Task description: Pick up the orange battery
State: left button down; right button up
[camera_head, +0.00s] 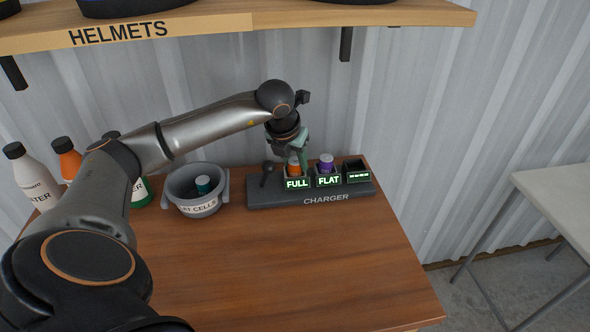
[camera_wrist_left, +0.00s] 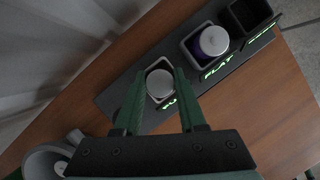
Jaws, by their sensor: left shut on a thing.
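The orange battery (camera_head: 293,166) stands in the charger slot labelled FULL. Its pale round top (camera_wrist_left: 160,84) shows in the left wrist view, between the two green fingers. My left gripper (camera_head: 301,150) has come down from above and is shut on the orange battery, a finger on each side of it. The charger (camera_head: 270,196) is a dark grey block at the back of the wooden table. My right gripper is in neither view.
A purple battery (camera_head: 326,162) stands in the adjacent FLAT slot, and the rightmost slot (camera_head: 356,171) looks empty. A grey cells bucket (camera_head: 198,207) with a teal-topped cell stands left of the charger. Bottles (camera_head: 34,174) stand farther left. A HELMETS shelf (camera_head: 200,30) hangs above.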

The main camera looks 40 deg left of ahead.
aim_at(295, 160)
pick_arm(q)
jog(key=shift+r, duration=0.15)
dwell(0.3)
jog(key=shift+r, duration=0.55)
notch_tip(295, 160, up, 2)
jog(key=shift+r, duration=0.2)
jog(key=s+d+b, duration=0.2)
jog(key=s, duration=0.6)
jog(key=s+d+b, duration=0.3)
jog(key=s, duration=0.6)
jog(key=shift+d+f+b, duration=0.15)
jog(key=shift+d+b, duration=0.05)
jog(key=shift+b, duration=0.15)
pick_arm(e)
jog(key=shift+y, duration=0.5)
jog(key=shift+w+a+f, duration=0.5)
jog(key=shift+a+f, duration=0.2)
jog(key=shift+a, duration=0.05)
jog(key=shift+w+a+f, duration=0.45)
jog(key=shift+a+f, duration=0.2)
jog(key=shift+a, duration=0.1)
pick_arm(q)
jog(key=shift+s, duration=0.1)
notch_tip(295, 160, up, 5)
jog(key=p, duration=0.3)
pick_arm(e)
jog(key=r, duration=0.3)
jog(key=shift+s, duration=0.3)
